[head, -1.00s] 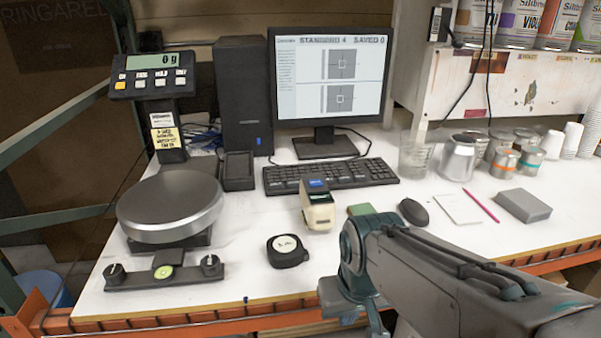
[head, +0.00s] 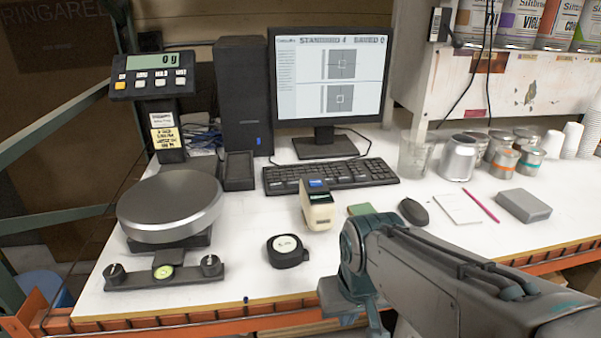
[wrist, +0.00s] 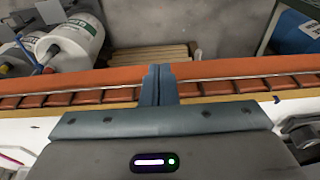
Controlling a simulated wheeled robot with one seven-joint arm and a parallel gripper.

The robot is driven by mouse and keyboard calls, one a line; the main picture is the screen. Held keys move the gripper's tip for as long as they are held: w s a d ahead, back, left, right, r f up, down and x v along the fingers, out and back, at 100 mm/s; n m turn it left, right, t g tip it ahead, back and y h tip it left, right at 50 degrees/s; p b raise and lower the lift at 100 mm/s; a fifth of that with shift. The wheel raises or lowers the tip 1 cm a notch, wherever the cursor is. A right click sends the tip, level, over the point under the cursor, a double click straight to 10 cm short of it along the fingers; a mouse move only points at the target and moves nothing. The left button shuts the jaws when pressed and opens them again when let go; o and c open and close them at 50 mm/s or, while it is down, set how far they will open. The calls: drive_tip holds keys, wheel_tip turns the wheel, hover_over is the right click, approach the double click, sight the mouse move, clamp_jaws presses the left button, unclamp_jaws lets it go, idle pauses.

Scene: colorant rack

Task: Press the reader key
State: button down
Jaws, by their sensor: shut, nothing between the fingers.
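The reader (head: 317,206) is a small cream handheld device standing on the white bench, with a dark front and a blue patch on top (head: 317,184). Which part of it is the key is too small to tell. My gripper shows in the wrist view (wrist: 158,72) with its two fingers shut together and nothing between them. It is over the bench's front edge, apart from the reader. In the head view my arm is at the lower right and the fingertips are hidden or out of frame. The reader is not in the wrist view.
A black round puck (head: 287,251) lies in front of the reader, a green pad (head: 360,210) right of it. A keyboard (head: 330,176) is behind, a scale (head: 170,207) at left, a mouse (head: 413,212) at right. An orange beam (wrist: 60,88) runs along the bench edge.

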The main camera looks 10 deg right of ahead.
drive_tip(key=shift+r, duration=0.1)
wheel_tip(320, 180, up, 22)
drive_tip(key=m+t+y+p, duration=0.2)
drive_tip(key=t+y+p, duration=0.3)
drive_tip(key=p, duration=1.3)
hover_over(319, 184)
drive_tip(key=shift+f, duration=0.2)
drive_tip(key=shift+f, duration=0.1)
wheel_tip(319, 184, down, 8)
drive_tip(key=b, duration=0.5)
drive_tip(key=shift+r+b, duration=0.25)
drive_tip(key=shift+b, duration=0.15)
drive_tip(key=shift+f+b, duration=0.6)
drive_tip(key=shift+b, duration=0.2)
drive_tip(key=shift+f, duration=0.15)
